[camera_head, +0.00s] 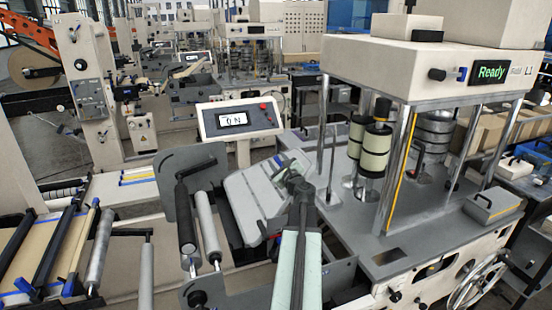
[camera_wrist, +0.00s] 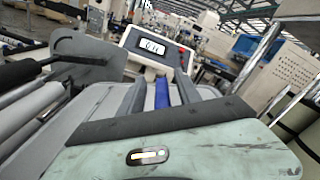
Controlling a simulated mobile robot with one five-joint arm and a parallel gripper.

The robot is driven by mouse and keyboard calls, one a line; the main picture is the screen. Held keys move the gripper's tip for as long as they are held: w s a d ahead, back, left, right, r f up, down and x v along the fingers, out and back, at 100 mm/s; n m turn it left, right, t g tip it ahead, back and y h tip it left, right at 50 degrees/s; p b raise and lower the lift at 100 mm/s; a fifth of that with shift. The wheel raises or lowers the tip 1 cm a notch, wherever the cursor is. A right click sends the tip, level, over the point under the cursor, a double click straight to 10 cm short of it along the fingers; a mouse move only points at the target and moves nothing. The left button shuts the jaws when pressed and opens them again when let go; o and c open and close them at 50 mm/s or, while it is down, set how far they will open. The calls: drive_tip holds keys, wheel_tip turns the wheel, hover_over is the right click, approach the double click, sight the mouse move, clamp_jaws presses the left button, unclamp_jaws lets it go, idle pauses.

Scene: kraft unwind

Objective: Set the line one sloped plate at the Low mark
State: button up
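The line one sloped plate (camera_head: 257,198) is a tilted grey panel left of the main machine, with small blue parts on it. In the wrist view the grey plate (camera_wrist: 88,103) lies behind and below my gripper. My gripper (camera_head: 299,184) is over the plate's right side in the head view. In the wrist view two grey fingers of my gripper (camera_wrist: 160,82) stand apart, with a blue piece (camera_wrist: 162,94) showing between them. I cannot tell whether they touch it. A Low mark is not readable; the gripper hides part of the plate.
A console screen (camera_head: 233,120) stands behind the plate. A grey side plate (camera_head: 190,165) and rollers (camera_head: 208,228) are close on the left. The machine with a green Ready display (camera_head: 491,72) and steel posts (camera_head: 398,170) is on the right.

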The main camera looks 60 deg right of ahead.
drive_tip(key=shift+x, duration=1.2)
clamp_jaws()
drive_tip(key=shift+a, duration=0.1)
